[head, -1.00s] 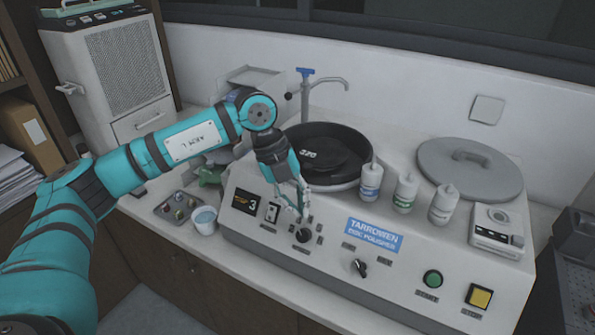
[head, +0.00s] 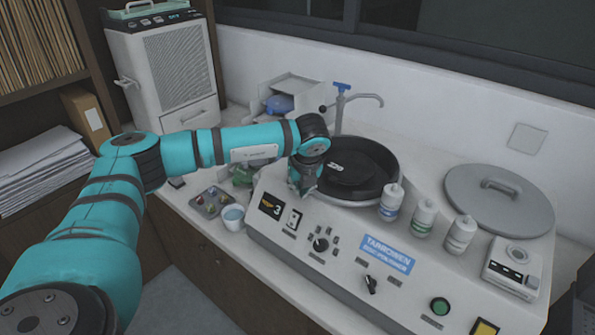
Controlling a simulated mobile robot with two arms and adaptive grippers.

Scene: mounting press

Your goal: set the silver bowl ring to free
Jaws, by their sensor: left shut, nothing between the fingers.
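The disc polisher (head: 300,235) is a pale machine with a sloped front panel and a blue label. Its black bowl (head: 388,160) is sunk in the top, with a dark disc inside. Of the silver bowl ring, at most a thin pale edge shows under the front of the bowl; I cannot read its setting. My left gripper (head: 302,189) is shut and empty, pointing down at the bowl's left front edge. It hides part of that edge, and I cannot tell whether it touches. My right gripper is not in view.
Several bottles (head: 423,215) stand right of the bowl. A round grey lid (head: 510,215) lies farther right. A tap (head: 362,99) rises behind the bowl. A white cup (head: 233,217) and a small tray (head: 210,202) sit left of the machine.

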